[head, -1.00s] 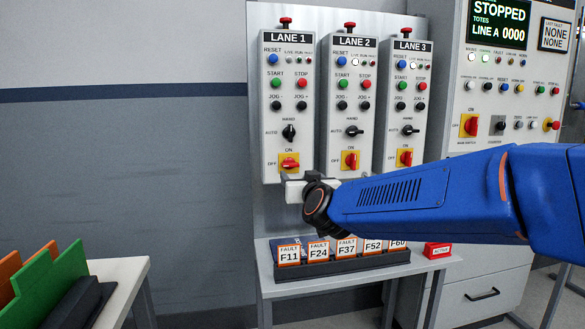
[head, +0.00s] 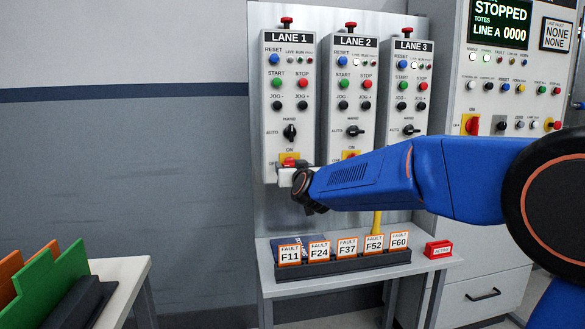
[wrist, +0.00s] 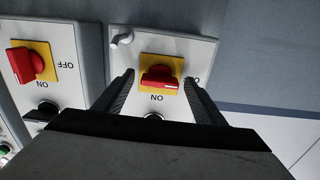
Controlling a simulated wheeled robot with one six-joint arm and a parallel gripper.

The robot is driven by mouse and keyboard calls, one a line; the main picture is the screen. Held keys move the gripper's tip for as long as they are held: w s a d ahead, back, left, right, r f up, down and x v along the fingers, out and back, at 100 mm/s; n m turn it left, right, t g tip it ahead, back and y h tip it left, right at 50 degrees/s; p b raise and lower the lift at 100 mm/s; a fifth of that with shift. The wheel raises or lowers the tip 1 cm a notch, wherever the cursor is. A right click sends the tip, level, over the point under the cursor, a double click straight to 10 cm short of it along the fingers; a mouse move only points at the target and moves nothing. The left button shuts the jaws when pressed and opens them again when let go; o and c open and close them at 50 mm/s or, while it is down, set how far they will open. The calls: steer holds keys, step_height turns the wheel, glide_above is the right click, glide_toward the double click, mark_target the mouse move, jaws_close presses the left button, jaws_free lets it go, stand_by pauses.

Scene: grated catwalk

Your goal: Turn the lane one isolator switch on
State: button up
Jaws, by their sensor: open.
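The lane one isolator switch is a red handle on a yellow plate (head: 289,158) at the bottom of the LANE 1 panel. In the head view my gripper partly covers it. In the wrist view, which is upside down, its red handle (wrist: 158,79) lies crosswise, pointing toward the OFF side, with ON printed below. My gripper (wrist: 159,80) is open, with one dark finger on each side of the handle and gaps showing. I cannot tell how deep the fingertips reach around it. In the head view my gripper (head: 285,177) is right at the switch.
The lane two isolator (wrist: 27,62) is close beside, its handle turned differently. A black selector (head: 290,131) sits above the lane one switch. Below, a small table holds a rack of fault cards (head: 345,265) and a red block (head: 437,249). The left wall is clear.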

steer(key=c, duration=1.1)
steer(key=shift+o, duration=0.2)
steer(key=shift+m, duration=8.8)
